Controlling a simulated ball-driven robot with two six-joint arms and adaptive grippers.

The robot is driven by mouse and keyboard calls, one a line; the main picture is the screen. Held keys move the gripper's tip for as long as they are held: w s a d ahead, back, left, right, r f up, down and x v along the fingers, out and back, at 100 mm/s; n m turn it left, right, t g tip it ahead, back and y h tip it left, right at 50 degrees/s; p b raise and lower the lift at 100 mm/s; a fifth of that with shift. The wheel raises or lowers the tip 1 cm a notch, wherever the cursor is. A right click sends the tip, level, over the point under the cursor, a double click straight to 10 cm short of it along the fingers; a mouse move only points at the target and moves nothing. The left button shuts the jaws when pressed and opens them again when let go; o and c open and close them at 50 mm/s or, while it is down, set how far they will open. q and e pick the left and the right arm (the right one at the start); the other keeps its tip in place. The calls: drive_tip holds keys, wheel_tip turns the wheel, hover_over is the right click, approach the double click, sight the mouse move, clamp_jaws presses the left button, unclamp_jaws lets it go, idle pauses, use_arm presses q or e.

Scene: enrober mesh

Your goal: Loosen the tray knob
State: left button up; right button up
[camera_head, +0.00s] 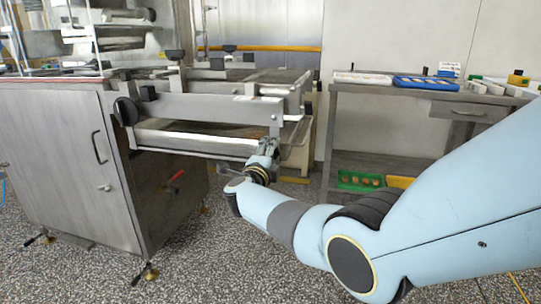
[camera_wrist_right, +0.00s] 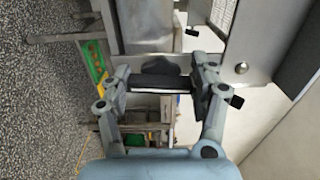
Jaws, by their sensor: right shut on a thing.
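The enrober's metal tray frame (camera_head: 200,108) sticks out from the machine towards the table. My right gripper (camera_head: 268,150) is at the frame's near right corner. In the right wrist view, my right gripper (camera_wrist_right: 163,80) has its fingers on either side of a dark knob (camera_wrist_right: 160,82) and is shut on it. The knob sits against a grey metal plate (camera_wrist_right: 148,28). In the head view the knob is hidden by the gripper. My left gripper is in neither view.
A large black knob (camera_head: 125,110) is at the frame's left end. A steel table (camera_head: 400,97) at the right carries a blue tray (camera_head: 427,83) and a white tray (camera_head: 362,78). A green crate (camera_head: 360,180) is on its lower shelf. The speckled floor in front is clear.

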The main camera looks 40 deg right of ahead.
drive_tip(key=shift+a, duration=0.1)
drive_tip(key=o, duration=1.2)
drive_tip(key=shift+w, duration=0.1)
drive_tip(key=shift+c, duration=0.2)
drive_tip(key=v, duration=1.2)
